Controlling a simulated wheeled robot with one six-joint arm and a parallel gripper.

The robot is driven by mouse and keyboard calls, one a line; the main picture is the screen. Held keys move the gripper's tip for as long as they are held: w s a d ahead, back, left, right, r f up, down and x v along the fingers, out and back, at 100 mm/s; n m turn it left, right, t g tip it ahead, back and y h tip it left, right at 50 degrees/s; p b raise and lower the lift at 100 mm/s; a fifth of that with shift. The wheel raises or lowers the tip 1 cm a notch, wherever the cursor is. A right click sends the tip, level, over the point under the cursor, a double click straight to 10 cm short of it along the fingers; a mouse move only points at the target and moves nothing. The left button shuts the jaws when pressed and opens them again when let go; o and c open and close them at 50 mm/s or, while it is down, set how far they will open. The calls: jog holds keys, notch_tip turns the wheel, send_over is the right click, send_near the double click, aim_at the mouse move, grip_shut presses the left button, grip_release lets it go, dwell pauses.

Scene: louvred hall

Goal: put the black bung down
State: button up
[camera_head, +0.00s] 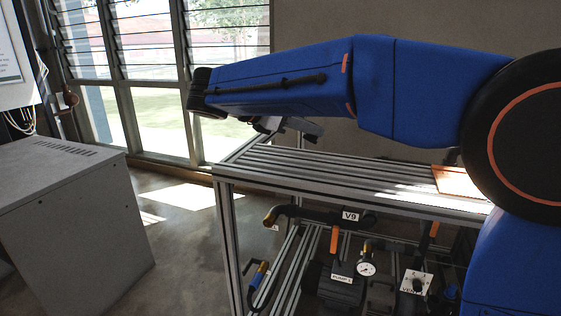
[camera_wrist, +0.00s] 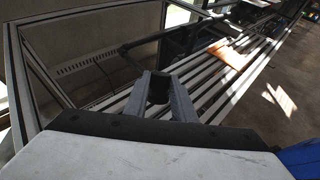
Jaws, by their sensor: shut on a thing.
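In the wrist view my gripper (camera_wrist: 160,82) is shut on the black bung (camera_wrist: 158,91), which shows as a dark block between the two grey fingers. The slatted metal bench (camera_wrist: 204,88) lies beyond and below the fingers. In the head view my gripper (camera_head: 306,130) hangs below the end of the blue arm, above the far left part of the bench (camera_head: 300,171). The bung cannot be made out in that view. I cannot tell how high the bung is above the slats.
An orange-brown board (camera_head: 456,181) lies on the bench to the right; it also shows in the wrist view (camera_wrist: 231,54). Pipes, a gauge (camera_head: 366,268) and a pump (camera_head: 335,284) sit under the bench. A grey cabinet (camera_head: 70,230) stands at left. The slats left of the board look clear.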

jog(key=a+r+n+t, duration=0.2)
jog(key=a+n+t, duration=0.1)
jog(key=n+t, duration=0.3)
jog(key=n+t+y, duration=0.2)
jog(key=t+y, duration=0.1)
jog(key=t, duration=0.2)
send_over(276, 164)
jog(key=shift+w+d+f, duration=0.1)
jog(key=shift+f, duration=2.2)
jog(key=shift+w+d+f, duration=0.1)
jog(key=shift+f, duration=2.2)
jog(key=shift+a+f, duration=0.1)
jog(key=shift+f, duration=0.05)
jog(key=o, duration=1)
jog(key=shift+s+a, duration=0.1)
jog(key=shift+s, duration=0.1)
jog(key=v, duration=1.1)
jog(key=shift+s, duration=0.3)
